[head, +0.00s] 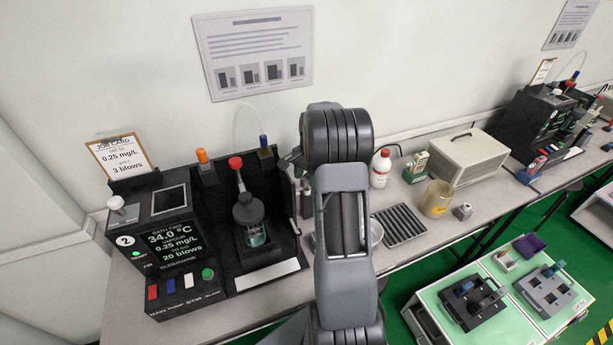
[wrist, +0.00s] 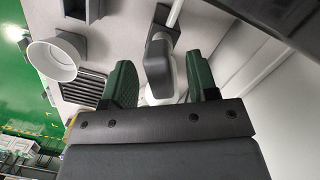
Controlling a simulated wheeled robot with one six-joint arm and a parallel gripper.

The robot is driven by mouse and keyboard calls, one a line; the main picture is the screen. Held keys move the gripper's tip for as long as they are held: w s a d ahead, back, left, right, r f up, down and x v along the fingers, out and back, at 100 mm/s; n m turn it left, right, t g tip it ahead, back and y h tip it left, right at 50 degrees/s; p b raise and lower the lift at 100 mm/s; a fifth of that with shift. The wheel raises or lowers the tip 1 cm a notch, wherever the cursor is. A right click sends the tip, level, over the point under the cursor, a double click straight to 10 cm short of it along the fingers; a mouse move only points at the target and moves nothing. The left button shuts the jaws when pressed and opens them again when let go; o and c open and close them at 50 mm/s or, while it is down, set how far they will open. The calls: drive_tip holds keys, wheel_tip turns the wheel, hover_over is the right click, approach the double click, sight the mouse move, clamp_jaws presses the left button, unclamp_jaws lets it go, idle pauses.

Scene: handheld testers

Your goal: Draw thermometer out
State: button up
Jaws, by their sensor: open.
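My gripper (wrist: 161,78) is open in the wrist view, with two green-padded fingers apart. A dark grey rounded block (wrist: 159,62) shows between the fingers, with a pale rod (wrist: 175,14) behind it. I cannot tell whether this is the thermometer, or how far it is from the fingers. In the head view my arm covers most of the gripper and what is in front of it. The black tester (head: 172,245) stands on the bench, its screen reading 34.0 °C. A clear jar (head: 255,236) with a dark lid stands in its bay.
Right of my arm are a white bottle with a red cap (head: 380,168), a ribbed tray (head: 404,226), a yellowish jar (head: 437,198) and a beige case (head: 466,155). The ribbed tray also shows in the wrist view (wrist: 84,86), beside a white round vessel (wrist: 50,62).

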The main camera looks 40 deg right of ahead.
drive_tip(key=shift+c, duration=0.2)
clamp_jaws()
idle(0.5)
